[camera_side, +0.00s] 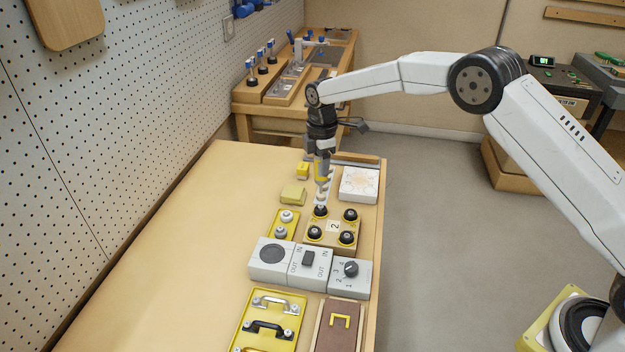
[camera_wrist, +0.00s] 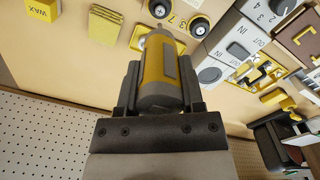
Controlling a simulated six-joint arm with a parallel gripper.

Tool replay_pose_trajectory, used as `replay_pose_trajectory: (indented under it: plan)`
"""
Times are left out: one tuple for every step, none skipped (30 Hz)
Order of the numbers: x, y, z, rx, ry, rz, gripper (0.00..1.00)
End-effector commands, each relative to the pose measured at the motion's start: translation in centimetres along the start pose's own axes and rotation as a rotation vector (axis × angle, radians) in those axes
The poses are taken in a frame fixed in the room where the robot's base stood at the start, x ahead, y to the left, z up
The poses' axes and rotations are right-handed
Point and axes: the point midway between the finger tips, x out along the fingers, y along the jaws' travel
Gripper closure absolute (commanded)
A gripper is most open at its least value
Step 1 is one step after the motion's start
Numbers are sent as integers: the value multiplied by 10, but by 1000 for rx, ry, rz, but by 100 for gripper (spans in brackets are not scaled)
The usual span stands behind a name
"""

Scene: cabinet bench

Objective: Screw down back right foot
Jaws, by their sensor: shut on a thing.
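A wooden board (camera_side: 311,240) with a numbered label carries black round feet at its corners. The foot at its far left (camera_side: 320,212) sits right under the tip of a yellow and grey driver (camera_side: 322,172). The other feet are at the far right (camera_side: 351,215), near left (camera_side: 315,233) and near right (camera_side: 346,238). My gripper (camera_side: 322,148) is shut on the driver and holds it nearly upright. In the wrist view the driver's yellow body (camera_wrist: 160,75) is between my fingers. I cannot tell whether its tip touches the foot.
A yellow plate with pale knobs (camera_side: 284,226) lies left of the board. A grey switch box (camera_side: 308,266) stands in front. A white tile (camera_side: 359,185), a yellow sponge-like block (camera_side: 293,195) and a wax block (camera_wrist: 42,9) lie behind. The bench's left side (camera_side: 190,250) is clear.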

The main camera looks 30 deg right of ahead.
Motion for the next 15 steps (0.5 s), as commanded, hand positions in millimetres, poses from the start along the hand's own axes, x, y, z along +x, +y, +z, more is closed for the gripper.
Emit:
replay_pose_trajectory:
  plan:
    - [3, 0, 0, 0, 0, 0, 100]
    - [6, 0, 0, 0, 0, -1, 100]
    - [8, 0, 0, 0, -1, -1, 100]
    - [11, 0, 0, 0, -1, -1, 100]
    - [13, 0, 0, 0, -1, -1, 100]
    - [16, 0, 0, 0, -1, -1, 100]
    - [18, 0, 0, 0, -1, 0, 100]
    - [20, 0, 0, 0, -1, 0, 100]
    - [23, 0, 0, 1, -1, 0, 100]
    - [25, 0, 0, 1, -1, 0, 100]
    - [27, 0, 0, 1, -1, -1, 100]
    - [30, 0, 0, 0, -1, -1, 100]
    - [31, 0, 0, 0, 0, 0, 100]
    - [32, 0, 0, 0, 0, 0, 100]
    - [34, 0, 0, 0, 0, 0, 100]
